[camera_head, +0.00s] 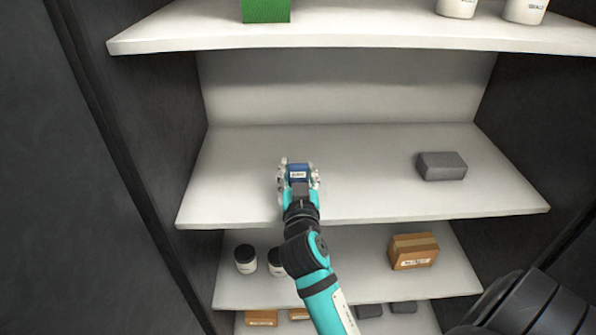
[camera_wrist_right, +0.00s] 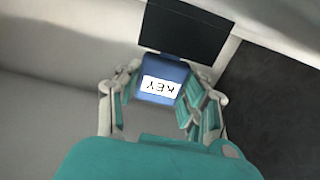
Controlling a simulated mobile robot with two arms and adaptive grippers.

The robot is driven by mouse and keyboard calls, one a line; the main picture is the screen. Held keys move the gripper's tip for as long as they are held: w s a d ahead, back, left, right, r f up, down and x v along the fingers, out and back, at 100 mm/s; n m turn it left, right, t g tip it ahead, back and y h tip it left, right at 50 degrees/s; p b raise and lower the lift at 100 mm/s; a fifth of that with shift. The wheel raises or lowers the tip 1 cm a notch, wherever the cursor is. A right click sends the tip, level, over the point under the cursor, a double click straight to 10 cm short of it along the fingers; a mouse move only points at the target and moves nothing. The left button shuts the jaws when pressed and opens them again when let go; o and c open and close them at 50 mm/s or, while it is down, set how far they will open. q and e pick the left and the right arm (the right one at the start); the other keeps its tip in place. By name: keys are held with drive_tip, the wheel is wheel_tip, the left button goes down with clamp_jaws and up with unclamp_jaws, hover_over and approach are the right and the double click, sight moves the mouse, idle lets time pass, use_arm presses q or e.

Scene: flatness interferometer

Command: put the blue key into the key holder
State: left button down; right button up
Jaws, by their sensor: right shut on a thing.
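The blue key (camera_head: 298,168) has a white label and is held between the fingers of my right gripper (camera_head: 298,178), over the middle shelf's left half. In the right wrist view the blue key (camera_wrist_right: 163,72) shows its label reading KEY, with fingers of the right gripper (camera_wrist_right: 166,88) on both sides. A flat black rectangular piece (camera_wrist_right: 185,30) adjoins the key's far end; I cannot tell whether it is part of the key or a separate thing. No key holder can be made out for certain. My left gripper is out of view.
A dark grey block (camera_head: 441,166) lies on the middle shelf (camera_head: 390,195) at the right; the shelf between is clear. A green box (camera_head: 266,10) and white jars (camera_head: 457,7) stand above. A cardboard box (camera_head: 413,251) and dark-lidded jars (camera_head: 245,259) stand below.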

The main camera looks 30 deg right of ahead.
drive_tip(key=o, duration=1.3)
drive_tip(key=shift+o, duration=0.2)
wheel_tip(320, 180, up, 10)
drive_tip(key=shift+s, duration=0.1)
